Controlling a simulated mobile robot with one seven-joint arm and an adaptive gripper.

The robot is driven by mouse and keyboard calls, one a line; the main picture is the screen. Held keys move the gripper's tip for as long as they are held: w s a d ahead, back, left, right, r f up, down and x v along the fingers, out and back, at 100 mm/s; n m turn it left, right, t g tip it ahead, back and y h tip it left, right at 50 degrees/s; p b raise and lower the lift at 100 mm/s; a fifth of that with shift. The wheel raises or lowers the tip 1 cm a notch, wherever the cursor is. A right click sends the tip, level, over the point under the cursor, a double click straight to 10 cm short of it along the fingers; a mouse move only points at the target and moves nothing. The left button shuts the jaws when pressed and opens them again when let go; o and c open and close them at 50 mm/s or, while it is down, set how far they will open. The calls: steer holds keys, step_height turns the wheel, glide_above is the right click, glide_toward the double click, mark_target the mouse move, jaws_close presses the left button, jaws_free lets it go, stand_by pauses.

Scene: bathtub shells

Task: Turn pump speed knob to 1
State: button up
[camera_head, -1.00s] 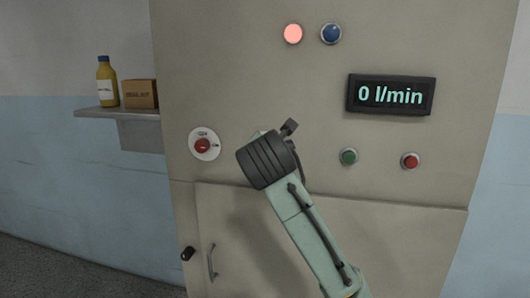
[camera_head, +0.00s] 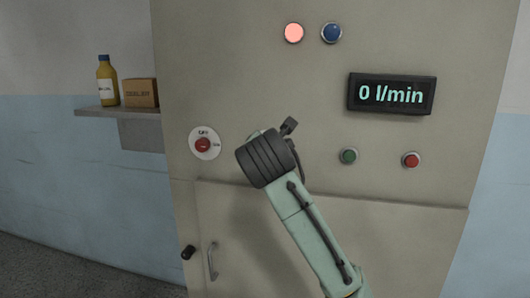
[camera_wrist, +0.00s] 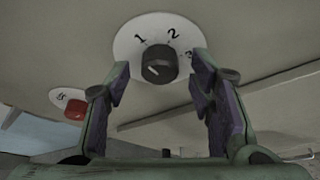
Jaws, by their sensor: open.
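The pump speed knob (camera_wrist: 159,64) is a dark round knob on a white dial plate (camera_wrist: 129,43) marked 1, 2 and 3 in the wrist view. A small pale mark shows on its face, but I cannot tell exactly which number it points to. My gripper (camera_wrist: 160,72) is open, with one finger on each side of the knob; I cannot tell whether they touch it. In the head view my arm's wrist hides the knob and fingers. The display (camera_head: 391,95) reads 0 l/min.
A red switch (camera_head: 203,145) on a white OFF/ON plate is left of my gripper. Green (camera_head: 348,156) and red (camera_head: 410,160) buttons are to the right. A shelf (camera_head: 105,113) holds a bottle and box.

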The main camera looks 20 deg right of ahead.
steer(key=v, duration=1.2)
